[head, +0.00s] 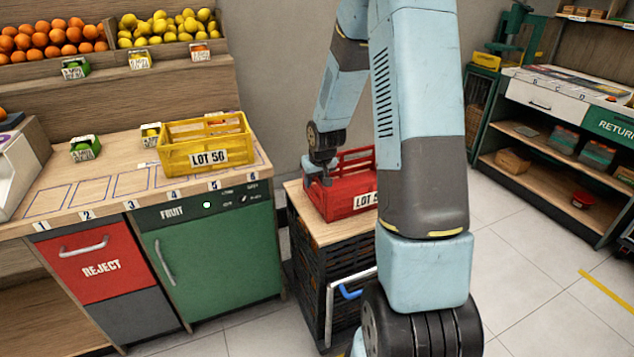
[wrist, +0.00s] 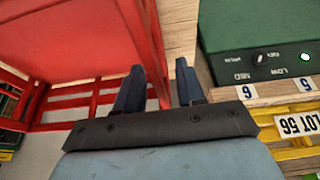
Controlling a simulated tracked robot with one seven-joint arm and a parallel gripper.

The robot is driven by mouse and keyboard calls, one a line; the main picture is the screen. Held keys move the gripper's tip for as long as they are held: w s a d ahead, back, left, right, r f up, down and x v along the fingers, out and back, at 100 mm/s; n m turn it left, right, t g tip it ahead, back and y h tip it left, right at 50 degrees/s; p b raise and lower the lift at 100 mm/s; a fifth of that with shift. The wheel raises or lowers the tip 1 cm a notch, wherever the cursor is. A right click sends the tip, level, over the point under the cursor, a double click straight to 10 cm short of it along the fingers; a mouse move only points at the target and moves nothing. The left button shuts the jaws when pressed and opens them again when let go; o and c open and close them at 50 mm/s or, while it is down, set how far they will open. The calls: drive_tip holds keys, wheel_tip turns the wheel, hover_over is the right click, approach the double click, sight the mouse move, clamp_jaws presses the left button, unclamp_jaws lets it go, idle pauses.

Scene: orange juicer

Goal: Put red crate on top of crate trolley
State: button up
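The red crate (head: 340,196) appears to rest upright on the wooden top (head: 297,204) of the crate trolley (head: 310,262); my arm hides its right part. My gripper (head: 318,178) is at the crate's left end, pointing down. In the wrist view, my gripper (wrist: 159,85) has its two dark fingers apart, one on each side of the crate's red wall (wrist: 143,30). A gap shows between the wall and the right finger, so it looks open rather than clamped. The trolley has dark slatted sides and a blue handle.
A yellow crate (head: 174,157) with a LOT label stands on the fruit counter (head: 100,180) to the left. A green cabinet (head: 215,250) is below it. Return shelving (head: 560,165) stands at the right. The tiled floor (head: 540,280) there is clear.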

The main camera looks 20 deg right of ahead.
drive_tip(key=v, duration=0.9)
drive_tip(key=shift+v, duration=1.15)
drive_tip(key=s+a+r+h, duration=0.1)
drive_tip(key=s+a+r, duration=0.4)
drive_tip(key=s+r, duration=1.15)
drive_tip(key=s, duration=0.4)
drive_tip(key=s+a+r+t+y, duration=0.1)
drive_tip(key=s+r, duration=0.2)
drive_tip(key=s, duration=0.4)
drive_tip(key=shift+s+a, duration=0.3)
drive_tip(key=shift+s, duration=0.1)
